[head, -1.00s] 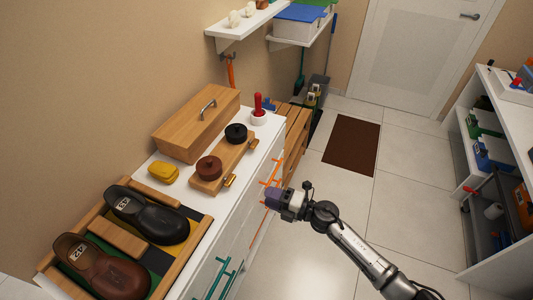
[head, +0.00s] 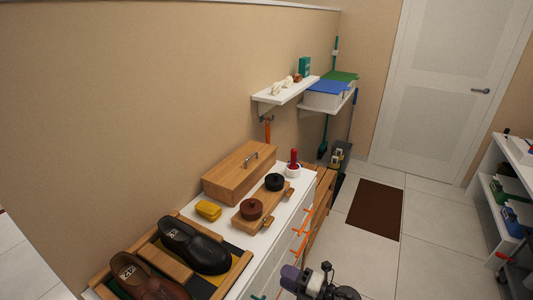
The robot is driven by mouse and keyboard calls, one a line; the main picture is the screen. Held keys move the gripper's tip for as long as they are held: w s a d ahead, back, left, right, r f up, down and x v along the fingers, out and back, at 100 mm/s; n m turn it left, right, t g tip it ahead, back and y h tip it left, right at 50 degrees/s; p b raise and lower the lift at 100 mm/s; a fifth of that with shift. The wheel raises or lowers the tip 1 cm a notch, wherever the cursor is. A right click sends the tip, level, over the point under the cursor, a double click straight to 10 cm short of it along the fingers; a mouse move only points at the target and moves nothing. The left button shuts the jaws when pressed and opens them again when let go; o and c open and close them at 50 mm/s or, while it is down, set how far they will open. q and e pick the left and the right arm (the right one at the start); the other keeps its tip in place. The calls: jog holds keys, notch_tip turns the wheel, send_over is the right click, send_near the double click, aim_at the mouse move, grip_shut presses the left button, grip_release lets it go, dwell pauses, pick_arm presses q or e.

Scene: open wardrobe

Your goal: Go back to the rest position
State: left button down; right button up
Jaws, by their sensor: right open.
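My right gripper (head: 289,279) shows at the bottom edge of the head view, with a purple-grey tip. It is open and I see nothing held in it. It is in front of the white cabinet (head: 268,268), just below the orange handles (head: 302,234) in the picture. Most of the right arm is cut off by the lower edge. My left gripper is not in view.
The cabinet top carries a wooden box (head: 238,172), a yellow item (head: 208,210), a board with two round tins, and shoes in a tray. A wall shelf (head: 288,91) is above. The floor around the brown mat (head: 375,209) is clear. White shelving (head: 487,205) stands right.

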jog(key=w+d+r+m+t+h, duration=0.1)
jog(key=w+d+m+t+h, duration=0.5)
jog(key=m+t+h, duration=0.15)
jog(key=s+d+r+m+h, duration=0.2)
jog(key=d+r+m+h, duration=0.4)
jog(key=r+m+h, duration=0.6)
jog(key=s+d+f+m+g+y, duration=0.1)
jog(key=s+f+m+g, duration=0.45)
jog(key=s, duration=0.95)
jog(key=s+d+f+g+y, duration=0.25)
jog(key=s+f, duration=0.65)
jog(key=s, duration=0.5)
jog(key=s+f+m+g+y, duration=0.1)
jog(key=s+f+m+g, duration=0.35)
jog(key=s, duration=1.05)
pick_arm(q)
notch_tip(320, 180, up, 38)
jog(key=p, duration=3.8)
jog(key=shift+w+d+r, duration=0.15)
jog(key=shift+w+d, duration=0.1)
pick_arm(e)
notch_tip(320, 180, up, 35)
jog(key=n, duration=0.1)
jog(key=shift+w+d+r, duration=0.15)
jog(key=shift+w+d, duration=0.05)
jog(key=shift+w, duration=0.2)
